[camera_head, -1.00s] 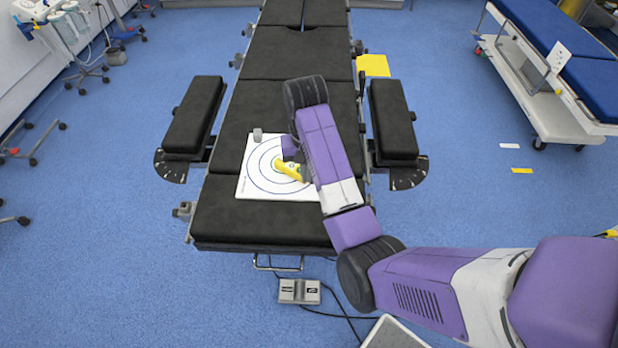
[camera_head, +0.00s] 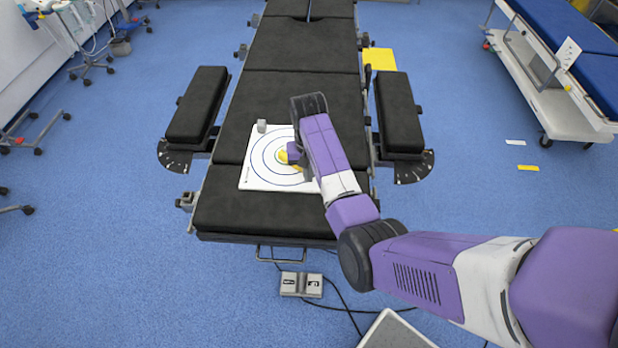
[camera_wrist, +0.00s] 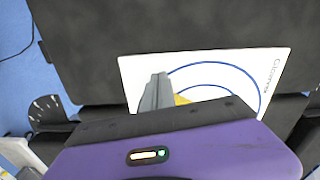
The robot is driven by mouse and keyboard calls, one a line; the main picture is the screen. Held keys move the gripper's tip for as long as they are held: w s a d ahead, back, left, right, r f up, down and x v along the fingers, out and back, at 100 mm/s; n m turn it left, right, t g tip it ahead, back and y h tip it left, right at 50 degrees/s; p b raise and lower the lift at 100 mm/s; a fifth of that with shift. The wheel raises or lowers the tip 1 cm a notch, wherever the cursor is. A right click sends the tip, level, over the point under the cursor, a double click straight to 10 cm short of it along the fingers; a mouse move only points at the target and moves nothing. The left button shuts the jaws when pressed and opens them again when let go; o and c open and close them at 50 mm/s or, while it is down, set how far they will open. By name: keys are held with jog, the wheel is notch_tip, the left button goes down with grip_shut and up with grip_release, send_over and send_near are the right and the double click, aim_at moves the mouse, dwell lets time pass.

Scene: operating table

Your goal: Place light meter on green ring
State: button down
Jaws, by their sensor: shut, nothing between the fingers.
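The light meter seems to be the yellow device (camera_head: 284,157) near the middle of a white board with rings; much of it is hidden behind my arm. A yellow bit (camera_wrist: 182,99) shows beside my fingers in the wrist view. The white board (camera_head: 254,183) lies on the black table. Its visible rings look dark blue; I cannot make out a green one. My gripper (camera_head: 291,156) is low over the board, close to the yellow device, its fingertips mostly hidden. In the wrist view my gripper (camera_wrist: 157,82) shows its grey fingers shut and empty.
A small grey block (camera_head: 262,125) stands at the board's back left corner. Black armrests (camera_head: 197,104) flank the black operating table (camera_head: 262,215). A yellow sheet (camera_head: 379,59) lies beside the table at the back right. The black pad in front of the board is clear.

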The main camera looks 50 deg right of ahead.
jog(key=shift+w+d, duration=0.1)
jog(key=shift+w, duration=0.05)
jog(key=shift+w+d+f+b, duration=0.15)
jog(key=shift+w+d+b, duration=0.5)
jog(key=shift+w+b, duration=0.05)
jog(key=shift+w+d, duration=0.45)
jog(key=shift+d, duration=0.05)
